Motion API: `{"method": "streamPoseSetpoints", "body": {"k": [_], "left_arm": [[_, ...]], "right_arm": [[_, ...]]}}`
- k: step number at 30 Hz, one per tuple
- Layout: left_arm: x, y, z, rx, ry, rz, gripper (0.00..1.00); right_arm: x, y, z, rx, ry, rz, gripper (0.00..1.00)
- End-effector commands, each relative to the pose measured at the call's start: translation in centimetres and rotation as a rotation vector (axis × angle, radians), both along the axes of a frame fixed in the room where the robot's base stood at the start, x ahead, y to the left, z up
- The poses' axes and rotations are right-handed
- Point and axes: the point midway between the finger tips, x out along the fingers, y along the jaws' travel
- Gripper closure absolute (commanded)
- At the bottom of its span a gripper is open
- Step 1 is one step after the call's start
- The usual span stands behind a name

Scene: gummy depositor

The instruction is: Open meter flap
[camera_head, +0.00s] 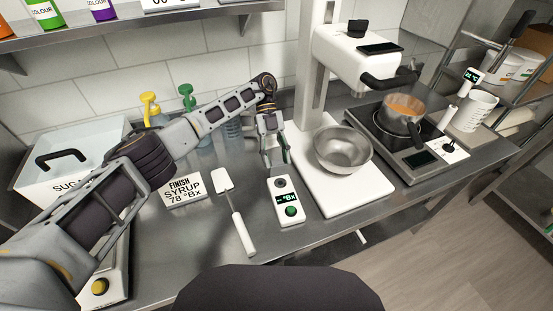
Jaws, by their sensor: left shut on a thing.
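The meter (287,212) is a small white handheld unit lying on the steel counter. Its display reads "-- °Bx", with a green button below it. A dark round spot, apparently the sample well, shows at its far end. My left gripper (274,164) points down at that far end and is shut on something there. The fingers hide most of it; from its place it appears to be the meter flap. How far the flap stands open cannot be told. My right gripper is not in view.
A white spatula (239,218) and a "FINISH SYRUP 78 °Bx" sign (184,190) lie left of the meter. A steel bowl (343,150) stands on the white depositor base (350,200) to the right. A pot (402,116) sits on the hotplate beyond. Bottles (187,110) stand behind my arm.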

Motion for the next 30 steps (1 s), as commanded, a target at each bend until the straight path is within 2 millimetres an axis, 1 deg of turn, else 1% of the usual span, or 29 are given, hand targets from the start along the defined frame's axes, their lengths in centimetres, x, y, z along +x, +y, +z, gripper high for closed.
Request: {"method": "streamPoseSetpoints", "body": {"k": [16,27,28,30], "left_arm": [[0.4,0.1,-0.2,-0.02,0.067,0.001,0.78],[0.4,0.1,-0.2,-0.021,0.069,0.001,0.78],[0.4,0.1,-0.2,-0.021,0.069,0.001,0.52],[0.4,0.1,-0.2,-0.022,0.069,0.0,0.43]], "right_arm": [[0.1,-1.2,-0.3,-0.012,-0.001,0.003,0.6],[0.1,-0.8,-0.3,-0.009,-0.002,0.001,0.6],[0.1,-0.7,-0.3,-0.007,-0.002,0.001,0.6],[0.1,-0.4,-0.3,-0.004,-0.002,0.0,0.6]]}}
